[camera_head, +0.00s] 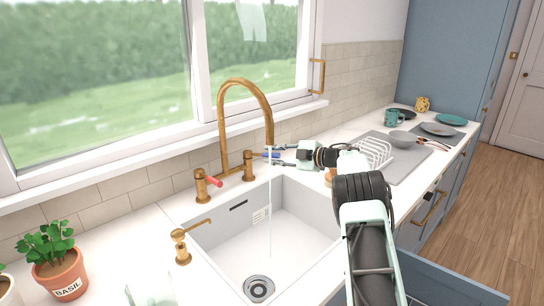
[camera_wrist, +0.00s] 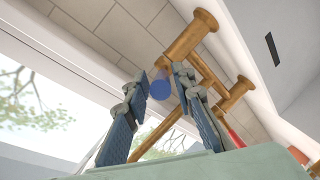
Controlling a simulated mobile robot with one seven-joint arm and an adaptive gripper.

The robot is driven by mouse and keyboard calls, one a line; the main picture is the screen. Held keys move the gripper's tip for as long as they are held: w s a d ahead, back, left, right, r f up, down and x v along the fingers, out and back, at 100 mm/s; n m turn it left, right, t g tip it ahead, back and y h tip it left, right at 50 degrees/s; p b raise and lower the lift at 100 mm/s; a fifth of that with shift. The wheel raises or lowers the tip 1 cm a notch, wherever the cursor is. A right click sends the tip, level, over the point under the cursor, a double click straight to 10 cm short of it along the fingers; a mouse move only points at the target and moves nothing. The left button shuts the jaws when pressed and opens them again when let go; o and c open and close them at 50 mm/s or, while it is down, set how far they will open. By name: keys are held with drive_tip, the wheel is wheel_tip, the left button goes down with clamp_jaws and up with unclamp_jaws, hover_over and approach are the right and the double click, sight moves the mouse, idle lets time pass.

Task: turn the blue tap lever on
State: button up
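The brass tap (camera_head: 246,86) arches over the white sink (camera_head: 300,222). The blue lever (camera_head: 269,155) sticks out to the right from the tap's right-hand brass handle (camera_head: 249,166). My gripper (camera_head: 277,154) is at the lever's free end with its fingers apart. In the wrist view, the lever's round blue end (camera_wrist: 160,89) shows between the two open fingertips, and I cannot tell whether either finger touches it. The red lever (camera_head: 215,182) is on the left-hand handle. A thin pale stream of water (camera_head: 269,215) falls from the spout into the sink.
The window sill (camera_head: 160,144) and tiled wall are close behind the tap. A soap dispenser (camera_head: 180,245) and a potted basil (camera_head: 58,262) stand to the left. A white dish rack (camera_head: 376,152), a teal mug (camera_head: 392,118) and plates are to the right.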

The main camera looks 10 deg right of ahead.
drive_tip(key=shift+o, duration=0.4)
drive_tip(key=shift+f, duration=0.15)
drive_tip(key=shift+s, duration=0.1)
drive_tip(key=v, duration=1.2)
